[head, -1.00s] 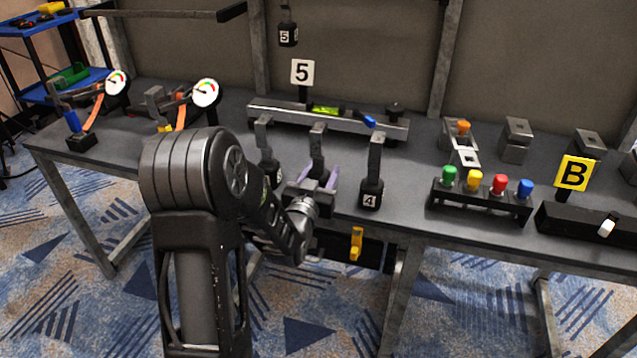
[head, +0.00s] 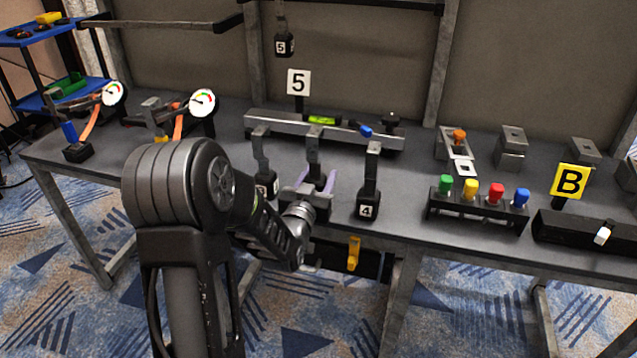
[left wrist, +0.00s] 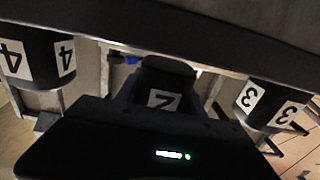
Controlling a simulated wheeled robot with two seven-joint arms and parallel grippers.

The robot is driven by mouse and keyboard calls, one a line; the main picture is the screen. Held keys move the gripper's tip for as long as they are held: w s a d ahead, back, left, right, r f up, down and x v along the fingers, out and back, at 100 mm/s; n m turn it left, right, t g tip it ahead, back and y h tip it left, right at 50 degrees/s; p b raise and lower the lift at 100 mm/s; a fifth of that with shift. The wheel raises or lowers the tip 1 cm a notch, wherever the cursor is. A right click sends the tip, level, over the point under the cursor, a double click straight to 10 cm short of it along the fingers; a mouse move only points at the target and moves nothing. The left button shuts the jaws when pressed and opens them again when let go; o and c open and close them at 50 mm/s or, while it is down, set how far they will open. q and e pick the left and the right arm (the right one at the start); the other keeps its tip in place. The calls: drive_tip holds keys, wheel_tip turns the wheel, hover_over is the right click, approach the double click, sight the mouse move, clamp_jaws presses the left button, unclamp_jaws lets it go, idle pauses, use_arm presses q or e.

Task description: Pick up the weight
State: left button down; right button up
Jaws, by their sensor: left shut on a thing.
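Several dark weights with flat grey hangers stand out near the table's front. The middle weight (head: 315,170) is between the purple fingers of my left gripper (head: 317,182), which is shut on it. Its hanger rises upright above the fingers. In the left wrist view this weight (left wrist: 165,80) is at the centre, with a label that looks like a 2, partly covered by my gripper's dark body. The weight marked 4 (head: 368,203) is to its right. The weight marked 3 (left wrist: 262,103) is on its other side, partly hidden by my arm in the head view.
Another weight marked 5 (head: 284,45) hangs above. Two dial gauges (head: 202,102) stand left.

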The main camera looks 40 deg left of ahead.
use_arm(q)
wheel_tip(320, 180, up, 9)
drive_tip(key=p, duration=0.1)
drive_tip(key=shift+f, duration=0.15)
drive_tip(key=shift+p, duration=0.3)
idle(0.4)
